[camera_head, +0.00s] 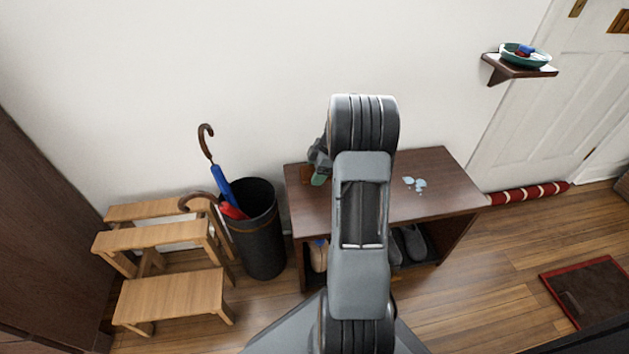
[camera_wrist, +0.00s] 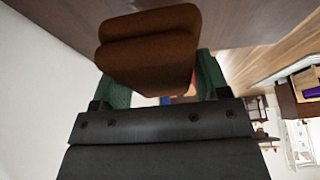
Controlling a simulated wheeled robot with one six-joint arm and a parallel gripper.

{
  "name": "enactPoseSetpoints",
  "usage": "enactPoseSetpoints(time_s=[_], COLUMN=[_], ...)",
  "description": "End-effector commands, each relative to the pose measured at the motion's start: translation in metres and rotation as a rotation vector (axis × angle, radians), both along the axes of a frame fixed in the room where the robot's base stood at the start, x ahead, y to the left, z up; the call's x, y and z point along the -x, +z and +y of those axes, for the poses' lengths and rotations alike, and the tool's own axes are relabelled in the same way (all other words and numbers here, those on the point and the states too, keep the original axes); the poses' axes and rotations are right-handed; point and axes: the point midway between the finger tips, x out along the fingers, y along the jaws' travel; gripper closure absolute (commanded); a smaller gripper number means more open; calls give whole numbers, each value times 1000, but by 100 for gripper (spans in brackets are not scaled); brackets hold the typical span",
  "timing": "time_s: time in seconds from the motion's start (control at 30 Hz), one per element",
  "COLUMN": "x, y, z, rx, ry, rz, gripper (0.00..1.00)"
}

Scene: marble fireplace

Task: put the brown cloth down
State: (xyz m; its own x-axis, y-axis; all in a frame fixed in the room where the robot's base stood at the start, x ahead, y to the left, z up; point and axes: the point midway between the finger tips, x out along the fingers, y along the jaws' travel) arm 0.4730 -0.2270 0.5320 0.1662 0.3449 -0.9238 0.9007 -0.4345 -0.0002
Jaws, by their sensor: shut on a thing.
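The brown cloth (camera_wrist: 150,50) is a folded, thick pad held between the two green fingers of my gripper (camera_wrist: 160,78) in the wrist view. In the head view my gripper (camera_head: 318,178) is over the left back part of the dark wooden bench (camera_head: 450,195), partly hidden by my arm. Only a small brown bit of the cloth shows there beside a green finger. The bench's top is close to the cloth; I cannot tell whether they touch.
A pale blue puddle (camera_head: 414,184) lies on the bench right of my arm. Grey shoes (camera_head: 413,243) sit below. A black bin (camera_head: 260,235) with umbrellas and a wooden step stool (camera_head: 170,297) stand left. A wall shelf (camera_head: 515,69) holds a green bowl (camera_head: 524,56).

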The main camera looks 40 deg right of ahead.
Motion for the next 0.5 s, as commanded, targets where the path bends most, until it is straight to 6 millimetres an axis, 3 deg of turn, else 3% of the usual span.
enactPoseSetpoints(time_s=[0.17,0.4,0.5], x=[-6,-9,-9], y=[-9,-41,-42], z=[-1,-1,-1], rx=[0,0,0], ry=[0,0,0], rz=[1,0,-1], gripper=[57,57,57])
